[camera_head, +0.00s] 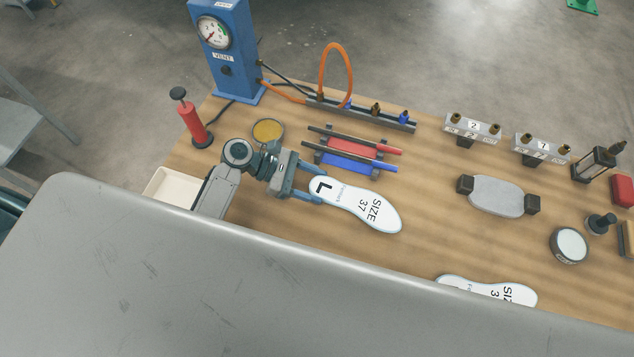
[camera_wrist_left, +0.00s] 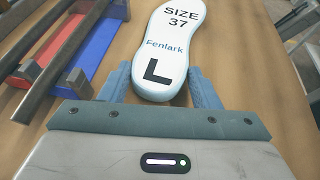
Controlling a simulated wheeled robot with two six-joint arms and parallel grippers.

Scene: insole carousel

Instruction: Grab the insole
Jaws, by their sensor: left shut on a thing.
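A white insole (camera_head: 362,207) marked "L" and "SIZE 37" is at the middle of the wooden table in the head view. My left gripper (camera_head: 313,189) is shut on its heel end, with one blue finger on each side. In the left wrist view the insole (camera_wrist_left: 170,50) points away from my left gripper (camera_wrist_left: 164,86), and the word "Fenlark" shows on it. A second insole (camera_head: 487,290) lies near the table's front edge, partly hidden by a large grey surface. My right gripper is not in view.
A rack with a red and a blue bar (camera_head: 352,157) stands just behind the held insole. A red pump (camera_head: 191,120), a blue gauge post (camera_head: 228,60) and a pale tray (camera_head: 168,187) are at left. A grey pad (camera_head: 497,197) is at right. A large grey surface (camera_head: 220,280) covers the foreground.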

